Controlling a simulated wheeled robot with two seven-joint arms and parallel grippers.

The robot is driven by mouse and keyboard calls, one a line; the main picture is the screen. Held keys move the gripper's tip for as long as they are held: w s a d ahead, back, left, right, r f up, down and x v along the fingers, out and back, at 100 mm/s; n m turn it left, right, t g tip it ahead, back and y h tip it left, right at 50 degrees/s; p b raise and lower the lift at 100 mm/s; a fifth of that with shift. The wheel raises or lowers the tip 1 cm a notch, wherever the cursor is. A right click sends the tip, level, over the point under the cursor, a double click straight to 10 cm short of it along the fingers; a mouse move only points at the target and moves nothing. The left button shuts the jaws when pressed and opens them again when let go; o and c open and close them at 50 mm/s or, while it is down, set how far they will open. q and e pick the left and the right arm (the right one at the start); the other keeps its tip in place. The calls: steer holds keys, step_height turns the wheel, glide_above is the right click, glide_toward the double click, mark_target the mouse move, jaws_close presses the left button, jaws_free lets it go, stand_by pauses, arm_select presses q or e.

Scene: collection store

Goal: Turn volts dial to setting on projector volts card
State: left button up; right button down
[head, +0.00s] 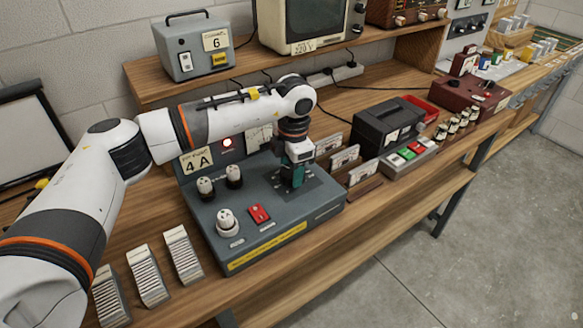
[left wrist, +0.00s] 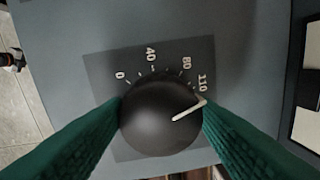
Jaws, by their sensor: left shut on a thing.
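The volts dial (left wrist: 158,120) is a round black knob with a white pointer, on a dark plate (left wrist: 110,70) with marks 0, 40, 80 and 110. Its pointer is turned to the right, close to the 110 mark. My left gripper (head: 295,184) has its green fingers on either side of the dial, shut on it, over the right part of the grey-blue console (head: 240,240). In the head view the gripper hides the dial. Several small cards (head: 345,157) stand right of the console; their writing is too small to read. My right gripper is not in view.
A card reading 4 A (head: 197,162) and a lit red lamp (head: 227,143) are behind the console's top. White knobs (head: 228,222) and a red switch (head: 259,214) are on it. A black box (head: 388,125) stands to the right. Ribbed white pieces (head: 148,276) lie front left.

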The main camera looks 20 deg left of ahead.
arm_select(q)
steer(key=o, duration=1)
steer(key=shift+c, duration=0.2)
steer(key=shift+r, duration=0.1)
step_height(320, 180, up, 12)
steer(key=b, duration=0.2)
steer(key=shift+s+d, duration=0.3)
